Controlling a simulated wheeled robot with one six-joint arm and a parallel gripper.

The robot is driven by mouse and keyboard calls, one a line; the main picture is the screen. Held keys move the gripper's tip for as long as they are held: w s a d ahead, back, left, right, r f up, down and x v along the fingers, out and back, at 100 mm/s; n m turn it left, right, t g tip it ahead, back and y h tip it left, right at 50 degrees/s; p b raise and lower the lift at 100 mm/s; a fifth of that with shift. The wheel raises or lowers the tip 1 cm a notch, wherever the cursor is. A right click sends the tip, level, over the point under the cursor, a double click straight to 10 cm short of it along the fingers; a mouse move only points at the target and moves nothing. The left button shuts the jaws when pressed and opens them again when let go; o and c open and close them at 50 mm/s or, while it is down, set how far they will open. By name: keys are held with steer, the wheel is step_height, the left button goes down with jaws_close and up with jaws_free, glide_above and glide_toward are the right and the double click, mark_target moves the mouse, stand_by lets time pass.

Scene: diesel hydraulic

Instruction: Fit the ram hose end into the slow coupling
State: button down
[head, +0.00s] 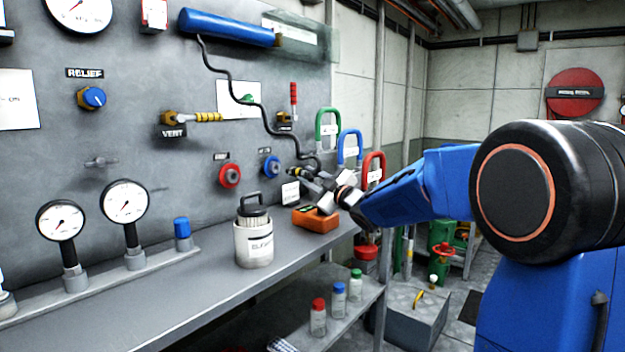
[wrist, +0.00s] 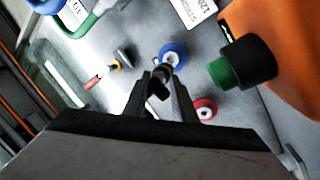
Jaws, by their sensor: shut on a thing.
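The blue ram (head: 228,27) is mounted high on the grey panel, and its black hose (head: 232,80) hangs down to my gripper (head: 305,177). My gripper is shut on the hose end (head: 292,171), just right of the blue coupling (head: 271,166). A red coupling (head: 230,176) sits further left. Their small labels are unreadable, so I cannot tell which is slow. In the wrist view my gripper's fingers (wrist: 160,92) hold the dark hose end, which overlaps the blue coupling (wrist: 172,53); contact is unclear. The red coupling (wrist: 205,109) is to the right.
An orange box (head: 316,219) and a white canister (head: 254,243) stand on the bench below. Green (head: 328,122), blue and red (head: 374,167) handles stand right of the panel. A vent valve (head: 170,120) and gauges (head: 125,202) are further left.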

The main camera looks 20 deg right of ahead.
mark_target(293, 173)
steer(key=shift+w+d+m, duration=0.1)
steer(key=shift+d+m, duration=0.2)
steer(key=shift+d, duration=0.15)
steer(key=shift+w+a, duration=0.8)
steer(key=shift+w, duration=0.25)
steer(key=shift+w+a, duration=0.75)
steer(key=shift+w, duration=0.3)
steer(key=shift+a+x, duration=0.25)
steer(key=shift+x, duration=1.2)
stand_by(0.6)
steer(key=shift+s+f, duration=0.1)
steer(key=shift+f, duration=0.05)
steer(key=c, duration=1.4)
jaws_free()
